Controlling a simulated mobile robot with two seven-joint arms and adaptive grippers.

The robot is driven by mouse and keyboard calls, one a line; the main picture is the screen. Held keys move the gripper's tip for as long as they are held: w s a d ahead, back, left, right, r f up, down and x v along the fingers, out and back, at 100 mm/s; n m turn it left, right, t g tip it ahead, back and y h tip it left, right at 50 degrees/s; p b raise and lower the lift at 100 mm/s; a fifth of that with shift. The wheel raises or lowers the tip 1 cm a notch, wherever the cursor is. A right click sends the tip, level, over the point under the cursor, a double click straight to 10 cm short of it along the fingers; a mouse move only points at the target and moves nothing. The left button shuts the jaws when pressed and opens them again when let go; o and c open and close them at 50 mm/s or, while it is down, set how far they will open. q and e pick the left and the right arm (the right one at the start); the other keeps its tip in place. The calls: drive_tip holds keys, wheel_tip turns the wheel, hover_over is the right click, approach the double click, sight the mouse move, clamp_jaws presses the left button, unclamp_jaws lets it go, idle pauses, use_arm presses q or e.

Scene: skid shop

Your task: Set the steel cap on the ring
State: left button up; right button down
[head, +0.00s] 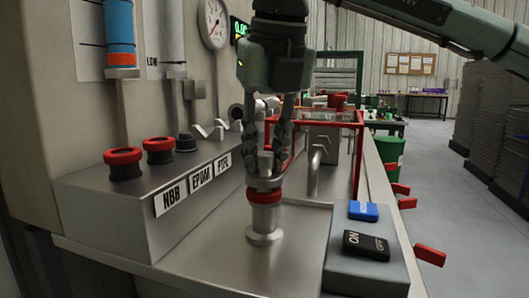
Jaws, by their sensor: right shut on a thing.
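My right gripper (265,178) points straight down over the bench, its fingers shut around a small steel cap (265,162). Directly below it is a red ring (264,196) on a short steel post with a round foot (264,231), standing on the steel bench. The cap's lower edge and the fingertips are right at the top of the ring; I cannot tell whether the cap touches it. The fingers hide part of the cap. My left gripper is not in view.
A sloped box with labels (200,179) and red-collared black ports (124,163) stands left. A bent steel spout (314,170) and a red frame (358,150) are behind. A switch box (352,279) with blue and black rockers is at front right. Bare bench lies around the post.

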drive_tip(key=shift+f+b, duration=0.4)
idle(0.4)
drive_tip(key=c, duration=1.3)
unclamp_jaws()
drive_tip(key=shift+o, duration=0.2)
drive_tip(key=o, duration=0.5)
drive_tip(key=shift+o, duration=0.2)
drive_tip(key=shift+r, duration=0.2)
drive_tip(key=shift+r+p, duration=3.25)
drive_tip(key=shift+r, duration=1.15)
